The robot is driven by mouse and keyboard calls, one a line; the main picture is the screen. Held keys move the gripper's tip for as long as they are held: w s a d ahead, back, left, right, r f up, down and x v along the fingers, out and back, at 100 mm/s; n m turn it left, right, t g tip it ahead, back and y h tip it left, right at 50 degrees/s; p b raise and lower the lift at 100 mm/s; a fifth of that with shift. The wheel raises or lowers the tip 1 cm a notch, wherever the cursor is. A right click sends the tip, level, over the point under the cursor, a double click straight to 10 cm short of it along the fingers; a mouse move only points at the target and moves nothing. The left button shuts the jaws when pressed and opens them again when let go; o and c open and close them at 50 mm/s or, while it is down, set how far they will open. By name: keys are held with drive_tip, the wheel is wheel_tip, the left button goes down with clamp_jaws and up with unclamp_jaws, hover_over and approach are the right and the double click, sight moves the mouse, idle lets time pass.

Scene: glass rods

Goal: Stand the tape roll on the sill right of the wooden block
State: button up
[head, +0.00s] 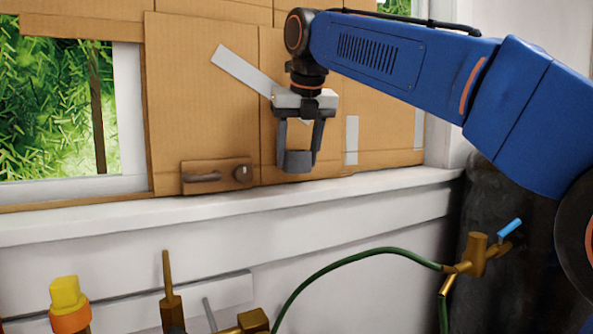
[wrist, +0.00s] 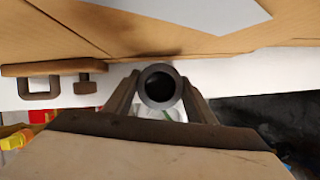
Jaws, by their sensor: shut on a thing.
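The dark grey tape roll (head: 295,163) is between the fingertips of my gripper (head: 297,156), which is shut on it. The roll is upright, its bottom a little above the white sill (head: 345,191), in front of the cardboard. The wrist view looks down on the roll's ring (wrist: 144,94) and its open hole, between the fingers (wrist: 160,86). The brown wooden block (head: 216,184) is on the sill against the cardboard, left of the roll and apart from it. The block also shows at the left in the wrist view (wrist: 62,67).
Cardboard panels (head: 205,115) with grey tape strips cover the window behind the sill. The sill looks clear right of the block. Below are a green hose (head: 340,257), a brass valve (head: 478,250) with a blue lever, and several tool handles.

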sight(296, 170)
wheel_tip(296, 170, down, 3)
drive_tip(key=shift+r, duration=0.2)
drive_tip(key=shift+w+a+f, duration=0.1)
drive_tip(key=shift+w+f, duration=0.05)
drive_tip(key=shift+f, duration=0.35)
drive_tip(key=shift+f, duration=0.1)
drive_tip(key=o, duration=1.1)
drive_tip(key=v, duration=1.2)
